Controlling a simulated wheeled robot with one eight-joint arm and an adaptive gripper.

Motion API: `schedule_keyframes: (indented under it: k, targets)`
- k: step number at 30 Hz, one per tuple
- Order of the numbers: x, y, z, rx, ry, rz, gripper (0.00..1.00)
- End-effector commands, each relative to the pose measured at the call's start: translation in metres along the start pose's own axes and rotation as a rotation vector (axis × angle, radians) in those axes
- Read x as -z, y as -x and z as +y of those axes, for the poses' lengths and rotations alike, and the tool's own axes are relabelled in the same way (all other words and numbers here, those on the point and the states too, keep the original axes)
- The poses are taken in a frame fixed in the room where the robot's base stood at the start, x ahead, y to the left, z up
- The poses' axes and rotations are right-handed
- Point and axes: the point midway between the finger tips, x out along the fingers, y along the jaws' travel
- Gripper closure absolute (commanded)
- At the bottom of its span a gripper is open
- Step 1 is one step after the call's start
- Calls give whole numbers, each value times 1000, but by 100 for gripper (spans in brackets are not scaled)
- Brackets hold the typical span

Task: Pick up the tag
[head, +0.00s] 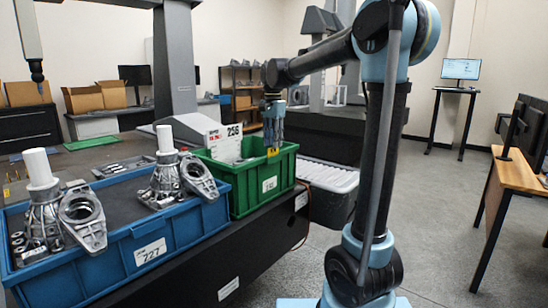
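My gripper (272,146) points down over the right part of the green bin (248,203). A small yellow piece (272,152), possibly the tag, shows right at its fingertips, near the bin's rim. It is too small to tell whether the fingers hold it or whether it lies behind or below them. A white label (270,184) is on the bin's front.
A blue bin (150,252) labelled 727 holds metal castings (83,219) and white cylinders on the dark table, left of the green bin. A grey lidded box (332,190) stands to the right. A wooden desk (518,172) is far right, with open floor between.

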Motion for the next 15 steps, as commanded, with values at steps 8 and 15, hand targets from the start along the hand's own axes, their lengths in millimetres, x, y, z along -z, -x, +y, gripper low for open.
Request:
schedule_keyframes:
  k: [8, 15]
  targets:
    - [-1, -33, -3, 0, 0, 0, 72]
    - [-2, -38, -3, 0, 0, 0, 72]
